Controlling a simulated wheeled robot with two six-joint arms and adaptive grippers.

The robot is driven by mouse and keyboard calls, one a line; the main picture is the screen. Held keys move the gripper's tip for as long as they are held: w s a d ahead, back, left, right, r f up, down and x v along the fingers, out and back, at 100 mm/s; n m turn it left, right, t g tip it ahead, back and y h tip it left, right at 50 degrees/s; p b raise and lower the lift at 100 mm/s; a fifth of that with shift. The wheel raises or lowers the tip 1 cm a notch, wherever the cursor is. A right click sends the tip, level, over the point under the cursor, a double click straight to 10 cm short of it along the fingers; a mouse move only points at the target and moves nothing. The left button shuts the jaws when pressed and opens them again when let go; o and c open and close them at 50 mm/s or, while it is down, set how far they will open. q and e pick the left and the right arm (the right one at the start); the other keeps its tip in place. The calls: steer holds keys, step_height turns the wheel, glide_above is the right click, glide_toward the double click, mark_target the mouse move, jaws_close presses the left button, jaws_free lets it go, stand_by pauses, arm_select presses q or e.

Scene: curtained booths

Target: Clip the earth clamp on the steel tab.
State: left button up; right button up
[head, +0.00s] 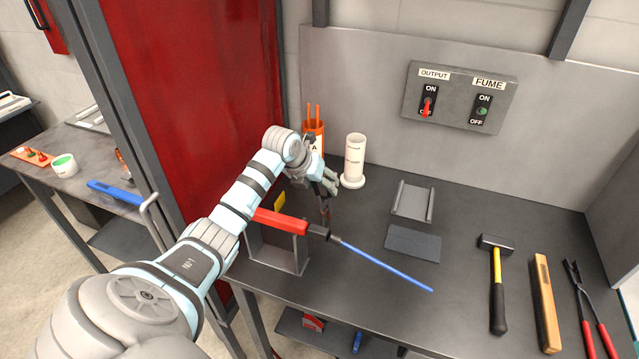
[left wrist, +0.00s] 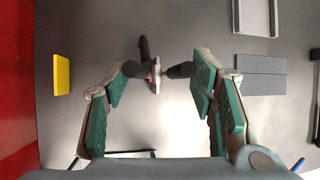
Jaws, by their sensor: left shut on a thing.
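My left gripper (head: 327,188) is over the back left of the dark bench. In the left wrist view its green-padded fingers (left wrist: 160,82) are shut on a small clamp-like thing, which I take for the earth clamp (left wrist: 155,74). It has dark grips at both sides and a metal middle. In the head view the earth clamp (head: 324,208) shows as a thin dark and brownish piece below the fingers. I cannot tell whether it touches the bench. I cannot pick out the steel tab for certain. My right gripper is not in view.
A red-handled holder (head: 280,220) with a blue rod rests on a stand in front. A yellow block (left wrist: 62,74) is left of the gripper. An orange canister (head: 313,135) and white canister (head: 354,160) stand behind. A channel piece (head: 413,200), grey plates (head: 413,243) and hammer (head: 497,290) lie right.

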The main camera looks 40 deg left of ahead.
arm_select(q)
steer(key=o, duration=0.9)
steer(key=shift+c, duration=0.2)
steer(key=shift+r, duration=0.1)
steer(key=v, duration=1.1)
steer(key=shift+s+r, duration=0.25)
steer(key=shift+r, duration=0.1)
